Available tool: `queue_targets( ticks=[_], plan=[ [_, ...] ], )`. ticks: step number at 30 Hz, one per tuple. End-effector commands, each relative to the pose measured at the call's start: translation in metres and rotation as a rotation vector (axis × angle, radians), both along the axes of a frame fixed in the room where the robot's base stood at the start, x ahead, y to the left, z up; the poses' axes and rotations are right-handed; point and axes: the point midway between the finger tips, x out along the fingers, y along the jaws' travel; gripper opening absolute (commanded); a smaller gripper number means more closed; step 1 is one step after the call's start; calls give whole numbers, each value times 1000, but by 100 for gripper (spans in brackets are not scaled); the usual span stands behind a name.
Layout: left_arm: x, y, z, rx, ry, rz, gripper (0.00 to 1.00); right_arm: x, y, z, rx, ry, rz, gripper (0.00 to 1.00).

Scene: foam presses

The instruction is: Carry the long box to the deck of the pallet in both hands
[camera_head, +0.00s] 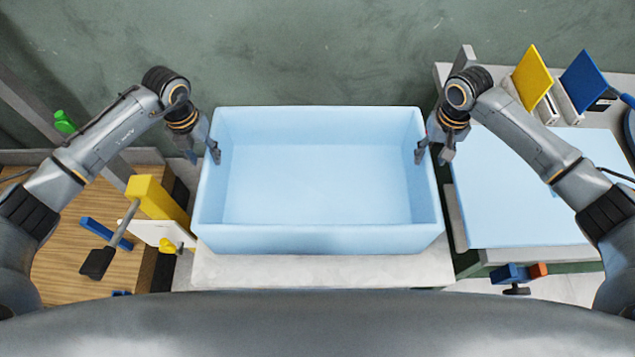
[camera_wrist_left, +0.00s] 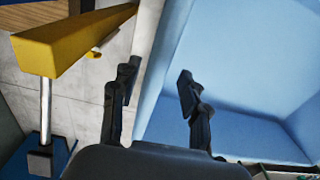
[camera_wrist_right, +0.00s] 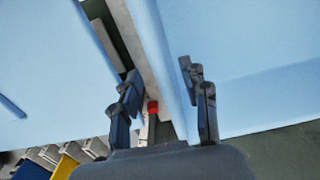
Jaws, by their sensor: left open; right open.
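The long box (camera_head: 318,240) is a light blue, open-topped, empty tray-like box standing level on a pale grey surface in the head view. My left gripper (camera_head: 203,154) is open at its left end wall; in the left wrist view the fingers (camera_wrist_left: 155,85) stand either side of that wall (camera_wrist_left: 160,65), one inside the box. My right gripper (camera_head: 433,154) is open at the right end wall; in the right wrist view its fingers (camera_wrist_right: 162,85) stand either side of the wall (camera_wrist_right: 160,45). Neither gripper is closed on it. I cannot make out a pallet deck.
A grey-topped stand (camera_head: 325,272) holds the box. At right is a bench with a light blue sheet (camera_head: 525,215) and yellow (camera_head: 532,77) and blue (camera_head: 583,82) panels.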

Motion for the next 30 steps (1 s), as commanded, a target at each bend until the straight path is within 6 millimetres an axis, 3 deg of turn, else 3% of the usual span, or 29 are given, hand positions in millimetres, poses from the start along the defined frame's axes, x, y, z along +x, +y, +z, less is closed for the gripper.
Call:
queue_targets(
  ticks=[6,12,25,26,30],
  plan=[
    [0,-1,-42,-1,2,0,45,0,0,-42,0,2,-1,45],
    [0,-1,-67,0,1,0,45,0,0,-67,0,1,1,45],
    [0,0,-76,0,-1,-1,45,0,0,-76,0,-1,1,45],
    [0,0,-76,0,-1,-1,43,0,0,-76,0,-1,1,43],
    [0,0,-76,0,-1,-1,15,0,0,-76,0,-1,1,15]
  ],
)
